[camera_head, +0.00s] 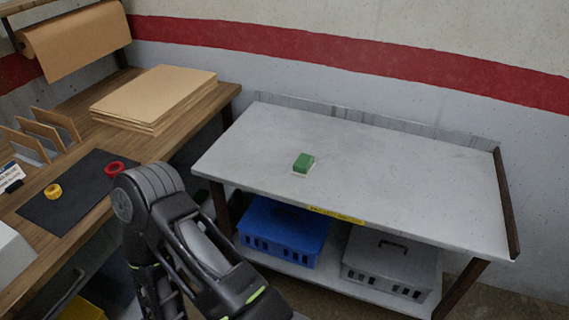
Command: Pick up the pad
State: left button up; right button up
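The pad (304,162) is a small block with a green top and a pale lower layer. It lies on the grey metal table (390,170), left of the middle and closer to its front edge. One of my dark arms rises at the bottom of the head view, in front of the table's left end and apart from the pad. No gripper fingers show in the head view. Nothing touches the pad.
A wooden bench (185,116) on the left holds a cardboard stack (158,92), a dark mat (70,205) and tape rolls. A blue crate (282,230) and a grey crate (388,262) sit on the table's lower shelf. The tabletop around the pad is clear.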

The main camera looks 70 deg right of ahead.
aim_at(303, 165)
jog(key=z, duration=2.4)
jog(key=i+l, duration=0.15)
jog(key=l, duration=0.15)
